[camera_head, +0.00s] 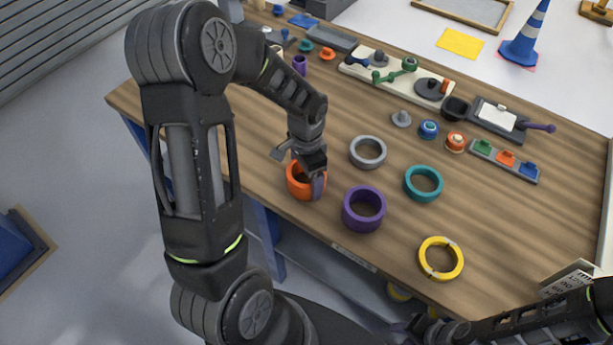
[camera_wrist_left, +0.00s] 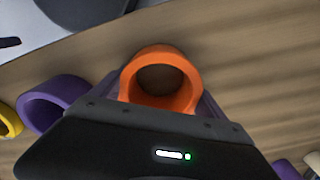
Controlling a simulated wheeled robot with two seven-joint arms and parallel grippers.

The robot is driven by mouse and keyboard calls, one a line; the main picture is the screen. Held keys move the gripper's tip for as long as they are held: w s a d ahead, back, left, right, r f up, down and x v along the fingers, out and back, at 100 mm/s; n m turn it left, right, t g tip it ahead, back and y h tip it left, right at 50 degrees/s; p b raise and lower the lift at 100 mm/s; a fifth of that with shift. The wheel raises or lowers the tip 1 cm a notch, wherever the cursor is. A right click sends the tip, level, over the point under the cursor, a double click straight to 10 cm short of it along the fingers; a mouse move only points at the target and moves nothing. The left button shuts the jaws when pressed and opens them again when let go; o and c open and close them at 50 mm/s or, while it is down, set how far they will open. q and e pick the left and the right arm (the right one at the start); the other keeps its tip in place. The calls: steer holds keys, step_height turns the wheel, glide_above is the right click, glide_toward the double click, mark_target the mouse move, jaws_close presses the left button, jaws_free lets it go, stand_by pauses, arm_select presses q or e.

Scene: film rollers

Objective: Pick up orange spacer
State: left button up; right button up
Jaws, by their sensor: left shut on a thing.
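The orange spacer (camera_head: 297,184) is a thick ring near the table's front left edge. My left gripper (camera_head: 318,182) is over it from above, shut on it, with one finger in front of its right side. In the left wrist view the orange spacer (camera_wrist_left: 135,78) stands between the finger bases, its lower part hidden by the gripper body. I cannot tell whether it touches the table. My right arm shows at the bottom right; the right gripper (camera_head: 437,328) is far from the spacer, and its jaws are not clear.
A purple ring (camera_head: 349,222) stands close to the right of the orange spacer. A grey ring (camera_head: 368,139), a teal ring (camera_head: 410,190) and a yellow ring (camera_head: 427,264) lie farther right. Small parts and fixtures fill the back of the wooden table (camera_head: 510,235). The right front is mostly clear.

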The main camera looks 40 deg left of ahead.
arm_select(q)
steer(key=shift+r, duration=0.1)
step_height(320, 180, up, 10)
steer(key=b, duration=0.1)
stand_by(0.5)
stand_by(0.5)
